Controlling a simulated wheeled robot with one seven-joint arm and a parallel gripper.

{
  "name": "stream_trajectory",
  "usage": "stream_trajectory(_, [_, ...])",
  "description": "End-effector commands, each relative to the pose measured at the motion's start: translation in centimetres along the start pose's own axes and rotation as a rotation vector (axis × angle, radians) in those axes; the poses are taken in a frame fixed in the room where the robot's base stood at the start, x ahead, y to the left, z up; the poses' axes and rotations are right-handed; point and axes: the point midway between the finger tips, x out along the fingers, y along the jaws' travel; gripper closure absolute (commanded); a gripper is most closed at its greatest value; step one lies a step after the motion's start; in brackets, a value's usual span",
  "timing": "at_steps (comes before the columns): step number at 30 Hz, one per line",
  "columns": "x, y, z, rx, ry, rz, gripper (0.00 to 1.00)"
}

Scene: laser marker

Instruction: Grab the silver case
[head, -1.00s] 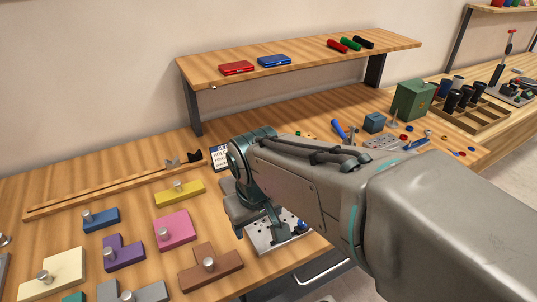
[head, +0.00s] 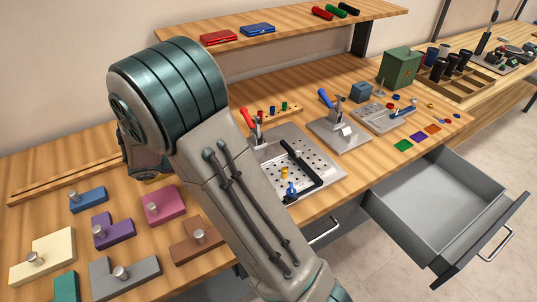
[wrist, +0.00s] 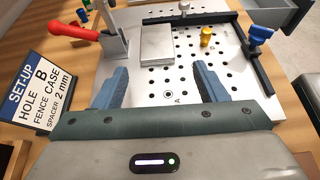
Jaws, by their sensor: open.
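The silver case (wrist: 157,46) is a flat, pale metal rectangle lying on the perforated fixture plate (wrist: 150,88) in the wrist view. My gripper (wrist: 160,69) is open, with its two blue-grey fingers apart over the plate. The case lies just beyond the fingertips, roughly centred between them, and nothing is held. In the head view my arm hides the gripper and I cannot make out the case; part of the plate (head: 325,172) shows right of the arm.
A red-handled clamp (wrist: 95,37) stands left of the case. A yellow pin (wrist: 207,37) and black fence (wrist: 254,62) with a blue knob (wrist: 263,35) are to the right. A set-up sign (wrist: 40,90) stands left of the gripper. An open drawer (head: 435,205) juts out at right.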

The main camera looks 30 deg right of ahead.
Motion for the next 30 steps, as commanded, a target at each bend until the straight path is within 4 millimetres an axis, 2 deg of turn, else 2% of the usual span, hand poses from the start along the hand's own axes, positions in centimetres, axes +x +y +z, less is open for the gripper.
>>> stream_trajectory(5, [2.0,0.3,0.0,-0.016,-0.017,0.006,0.35])
stream_trajectory(12, [6.7,0.3,0.0,-0.015,-0.014,0.004,0.35])
stream_trajectory(20, [8.8,0.4,0.0,-0.014,-0.012,0.008,0.35])
stream_trajectory(30, [13.3,0.7,0.2,-0.013,-0.012,0.006,0.35])
